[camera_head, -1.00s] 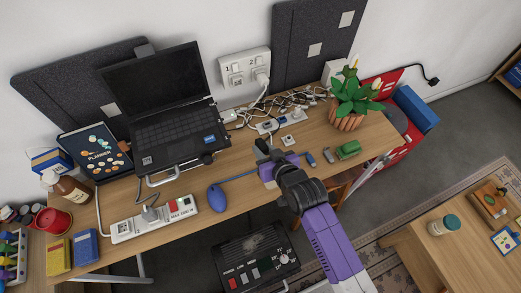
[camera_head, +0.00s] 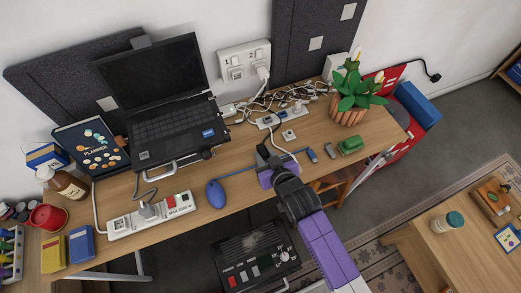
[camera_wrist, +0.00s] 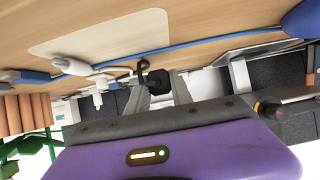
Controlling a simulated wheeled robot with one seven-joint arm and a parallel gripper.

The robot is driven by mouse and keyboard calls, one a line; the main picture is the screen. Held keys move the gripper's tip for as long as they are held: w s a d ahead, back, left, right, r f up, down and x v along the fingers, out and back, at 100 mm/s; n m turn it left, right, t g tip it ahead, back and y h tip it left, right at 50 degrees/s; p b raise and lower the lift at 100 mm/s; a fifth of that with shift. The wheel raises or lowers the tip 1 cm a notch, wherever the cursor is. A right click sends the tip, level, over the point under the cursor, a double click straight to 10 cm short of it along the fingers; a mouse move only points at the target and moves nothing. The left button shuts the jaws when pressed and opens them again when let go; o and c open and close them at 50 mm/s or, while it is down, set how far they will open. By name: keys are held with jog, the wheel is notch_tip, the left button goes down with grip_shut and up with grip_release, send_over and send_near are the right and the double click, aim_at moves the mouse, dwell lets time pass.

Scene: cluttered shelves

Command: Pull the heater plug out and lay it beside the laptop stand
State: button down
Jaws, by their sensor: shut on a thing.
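My gripper (camera_head: 264,157) is over the front part of the desk, right of the blue mouse. In the wrist view my gripper (camera_wrist: 156,92) is shut on a small black plug (camera_wrist: 153,76), taken to be the heater plug, with a dark cord loop above it. In the head view the plug (camera_head: 262,151) is a small dark shape at my fingertips, partly hidden. The silver laptop stand (camera_head: 174,174) is under the open black laptop (camera_head: 170,125), to the left of my gripper.
A blue mouse (camera_head: 215,194) and its blue cable are between stand and gripper. A white power strip (camera_head: 150,217) with a grey plug is at front left. Another strip (camera_head: 268,122) and tangled cables lie behind. A potted plant (camera_head: 349,115) and green block (camera_head: 350,146) are right.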

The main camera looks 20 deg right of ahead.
jog(key=shift+f, duration=0.15)
jog(key=shift+f+b, duration=0.35)
jog(key=shift+b, duration=0.05)
jog(key=shift+f+b, duration=0.45)
jog(key=shift+f, duration=0.1)
jog(key=c, duration=1.1)
grip_release()
jog(key=shift+o, duration=0.2)
jog(key=v, duration=0.7)
jog(key=shift+s+r, duration=0.15)
jog(key=shift+s, duration=0.2)
